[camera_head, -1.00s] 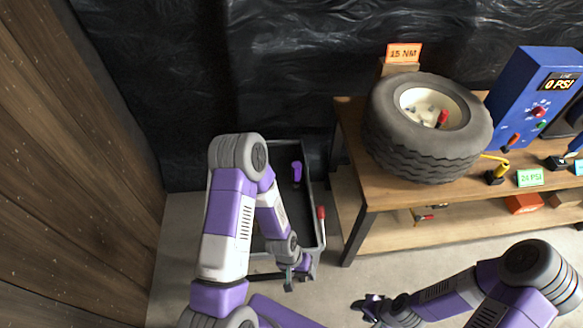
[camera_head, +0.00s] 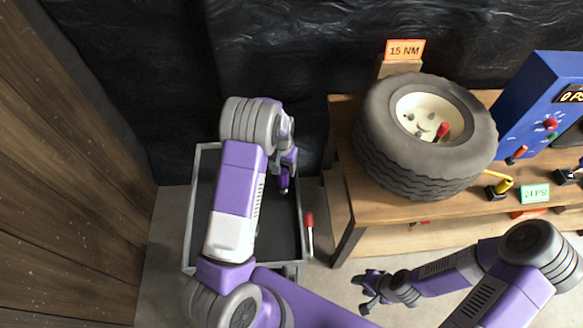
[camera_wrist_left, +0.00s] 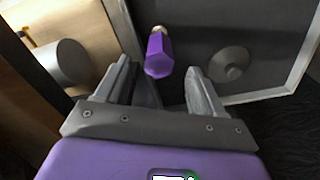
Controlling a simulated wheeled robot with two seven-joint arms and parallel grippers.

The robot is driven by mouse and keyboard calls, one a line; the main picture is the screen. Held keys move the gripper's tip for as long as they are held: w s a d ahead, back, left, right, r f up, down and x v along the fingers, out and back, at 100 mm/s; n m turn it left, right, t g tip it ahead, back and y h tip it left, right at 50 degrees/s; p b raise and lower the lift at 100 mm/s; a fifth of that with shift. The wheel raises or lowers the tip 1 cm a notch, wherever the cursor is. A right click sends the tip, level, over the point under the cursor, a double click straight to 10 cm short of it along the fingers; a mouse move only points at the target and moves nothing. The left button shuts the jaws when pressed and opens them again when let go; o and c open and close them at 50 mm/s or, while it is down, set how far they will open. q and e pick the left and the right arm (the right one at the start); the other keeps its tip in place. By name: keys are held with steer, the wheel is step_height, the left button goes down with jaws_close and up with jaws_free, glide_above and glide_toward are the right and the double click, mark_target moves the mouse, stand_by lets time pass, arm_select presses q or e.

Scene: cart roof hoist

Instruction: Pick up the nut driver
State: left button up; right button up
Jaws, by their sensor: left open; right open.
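The nut driver appears to be the purple-handled tool (camera_wrist_left: 159,55) in the left wrist view. It is at the grey cart tray (camera_head: 191,215), near the tray's far right part. In the head view my left gripper (camera_head: 286,165) is over that spot and mostly hides the tool. In the left wrist view my left gripper (camera_wrist_left: 159,72) is open, and the purple handle shows between and just beyond its fingertips, with gaps on both sides. My right gripper (camera_head: 368,292) is open and empty, low in front of the bench.
A wheel with a black tire (camera_head: 425,150) lies on the wooden bench (camera_head: 345,150) to the right. A red-handled lever (camera_head: 309,221) stands at the cart's right side, near my left arm. A wooden wall (camera_head: 60,180) is at the left.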

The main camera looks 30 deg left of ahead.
mark_target(282, 173)
arm_select(q)
steer(key=shift+w+f, duration=0.3)
steer(key=shift+f, duration=0.65)
steer(key=shift+s+f+b, duration=0.3)
steer(key=shift+f+b, duration=0.2)
steer(key=shift+f, duration=0.1)
step_height(282, 173, down, 4)
steer(key=shift+w+f+b, duration=0.15)
steer(key=shift+f+b, duration=0.1)
steer(key=shift+b, duration=0.5)
steer(key=shift+c, duration=0.5)
jaws_close()
